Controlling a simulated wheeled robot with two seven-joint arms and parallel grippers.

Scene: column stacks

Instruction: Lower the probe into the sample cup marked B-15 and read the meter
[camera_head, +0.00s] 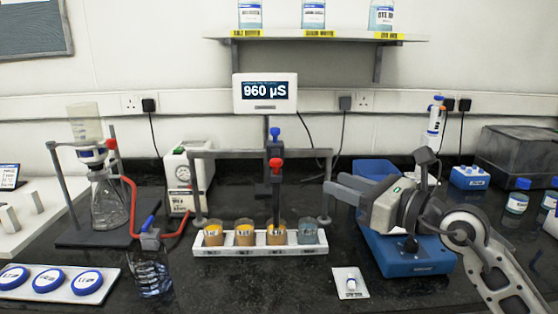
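The meter (265,107) reads 960 µS. Below it, a dark probe (276,200) with a red knob (276,162) hangs on a stand with a blue knob (275,134). Its lower end reaches the third cup from the left (278,236); I cannot tell how deep it sits. A white rack (265,251) holds that amber cup, two more amber cups (213,234) (245,235) and a blue-grey cup (308,233). Their labels are too small to read surely. My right gripper (332,189) is open and empty, right of the rack, pointing left. My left gripper is out of view.
A grey frame (250,153) spans the rack. A blue device (415,262) stands below my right arm. A small white card with a vial (350,283) lies in front. A flask stand (95,238) with a red hose and blue-lidded dishes (48,280) are left.

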